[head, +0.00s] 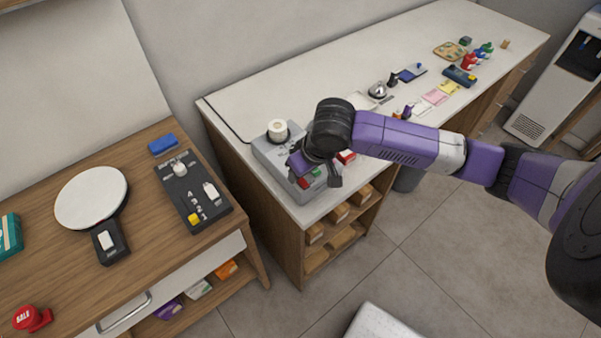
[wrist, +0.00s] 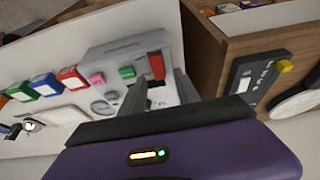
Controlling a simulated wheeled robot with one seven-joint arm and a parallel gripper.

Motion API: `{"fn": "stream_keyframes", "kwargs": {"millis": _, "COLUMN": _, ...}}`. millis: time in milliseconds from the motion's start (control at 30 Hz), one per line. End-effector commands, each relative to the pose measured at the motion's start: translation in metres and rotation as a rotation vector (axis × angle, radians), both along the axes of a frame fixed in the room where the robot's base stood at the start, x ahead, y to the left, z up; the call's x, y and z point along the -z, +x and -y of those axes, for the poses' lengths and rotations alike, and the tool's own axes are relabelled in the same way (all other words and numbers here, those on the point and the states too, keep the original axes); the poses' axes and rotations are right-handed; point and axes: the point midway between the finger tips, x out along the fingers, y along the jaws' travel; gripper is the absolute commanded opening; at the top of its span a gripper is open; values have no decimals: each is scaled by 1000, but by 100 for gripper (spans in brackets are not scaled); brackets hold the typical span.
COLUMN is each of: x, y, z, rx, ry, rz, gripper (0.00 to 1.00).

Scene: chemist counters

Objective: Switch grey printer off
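The grey printer (head: 268,150) stands at the near left end of the white counter, with a paper roll (head: 278,130) on top. My gripper (head: 318,182) is over its front side and hides part of it. In the wrist view the printer (wrist: 118,52) lies ahead of my gripper (wrist: 161,80), whose two fingers are apart with nothing held between them. A lit red-orange switch (wrist: 157,66) on the printer shows between the fingertips. A green button (wrist: 127,72) and a pink button (wrist: 97,78) are left of it. Whether a finger touches the printer I cannot tell.
Red (wrist: 70,77), blue and green boxes stand beside the printer. A bell (head: 377,90) and small items lie farther along the counter. A wooden table on the left bears a black switch box (head: 190,195) and a round white paddle-shaped device (head: 91,198).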

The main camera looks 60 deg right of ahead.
Motion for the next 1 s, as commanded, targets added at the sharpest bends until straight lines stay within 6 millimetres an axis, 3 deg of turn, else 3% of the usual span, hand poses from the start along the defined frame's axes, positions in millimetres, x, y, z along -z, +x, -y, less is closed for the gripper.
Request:
{"fn": "stream_keyframes", "kwargs": {"millis": 200, "x": -35, "y": -13, "z": -3, "rx": 0, "ry": -1, "rz": 3, "gripper": 38}}
{"fn": "stream_keyframes", "kwargs": {"millis": 400, "x": -54, "y": -20, "z": -5, "rx": 0, "ry": 0, "rz": 1, "gripper": 38}}
{"fn": "stream_keyframes", "kwargs": {"millis": 1000, "x": -58, "y": -22, "z": -6, "rx": 1, "ry": 0, "rz": 0, "gripper": 38}}
